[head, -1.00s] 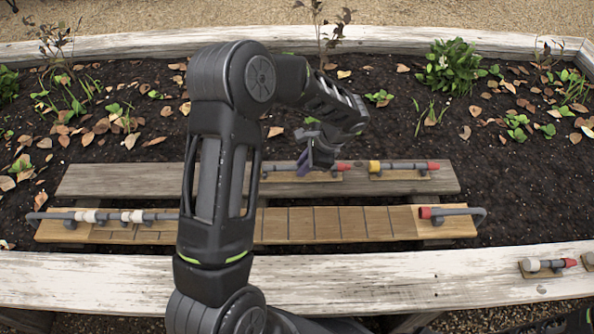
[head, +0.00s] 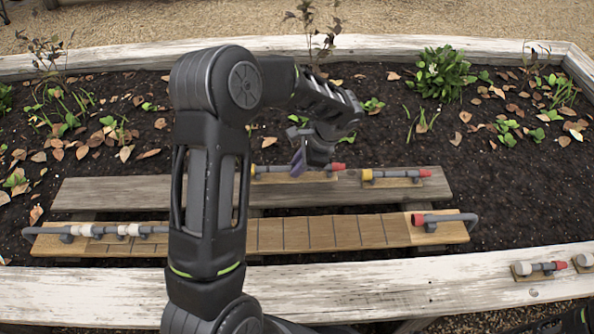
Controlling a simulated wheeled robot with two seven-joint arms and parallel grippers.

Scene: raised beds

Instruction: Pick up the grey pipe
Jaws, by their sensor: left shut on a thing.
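The grey pipe (head: 276,168) lies on a wooden block on the rear grey plank, with a yellow end at left and a red end at right. My left gripper (head: 299,165) comes down over the middle of this pipe and is shut on it. The fingertips are small and partly hidden by the wrist. The pipe still looks level and low at its block; I cannot tell whether it is clear of it. My right gripper is not in view.
A second short pipe with yellow and red ends (head: 393,174) sits just right on the same plank (head: 140,190). A long light board (head: 340,232) in front carries bent pipes at both ends. White timber edges (head: 420,284) border the soil. More fittings (head: 540,267) lie at front right.

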